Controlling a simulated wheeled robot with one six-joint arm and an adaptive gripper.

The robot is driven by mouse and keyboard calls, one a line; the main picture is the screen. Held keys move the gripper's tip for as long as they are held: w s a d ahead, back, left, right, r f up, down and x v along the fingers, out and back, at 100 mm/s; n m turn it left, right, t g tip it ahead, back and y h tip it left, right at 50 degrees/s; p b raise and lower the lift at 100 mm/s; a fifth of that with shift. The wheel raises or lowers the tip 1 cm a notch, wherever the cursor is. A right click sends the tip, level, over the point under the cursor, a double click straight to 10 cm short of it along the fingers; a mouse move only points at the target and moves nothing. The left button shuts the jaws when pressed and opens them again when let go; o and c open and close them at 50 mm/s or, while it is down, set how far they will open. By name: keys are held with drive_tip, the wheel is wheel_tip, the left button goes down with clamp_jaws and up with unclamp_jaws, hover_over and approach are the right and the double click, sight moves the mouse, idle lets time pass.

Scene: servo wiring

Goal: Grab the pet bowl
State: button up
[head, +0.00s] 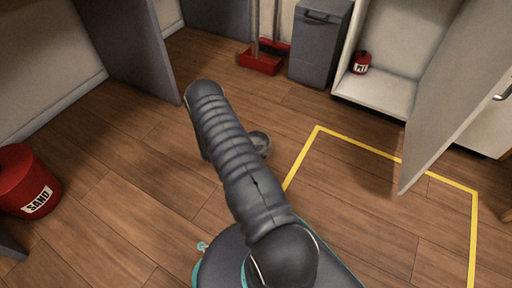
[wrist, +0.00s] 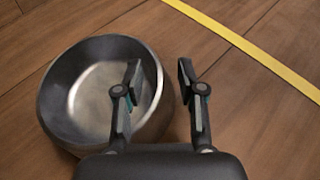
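The pet bowl (wrist: 88,100) is a round grey metal bowl standing upright on the wooden floor. In the wrist view it fills the left side. My gripper (wrist: 159,70) is open above its right wall. The left finger appears over the bowl's inside and the right finger outside, with the rim between them. I cannot tell whether either finger touches the bowl. In the head view only part of the bowl (head: 261,142) shows beside my arm, which hides the rest and the gripper.
Yellow tape (head: 401,160) marks the floor right of the bowl. A cabinet with an open door (head: 453,90) stands at right, with a small red container (head: 361,62) inside. A grey bin (head: 318,45) and red dustpan (head: 261,62) are behind. A red sand bucket (head: 22,180) is at left.

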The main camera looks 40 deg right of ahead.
drive_tip(key=shift+s+d+f, duration=0.1)
drive_tip(key=shift+d+f, duration=0.05)
drive_tip(key=shift+d, duration=0.15)
clamp_jaws()
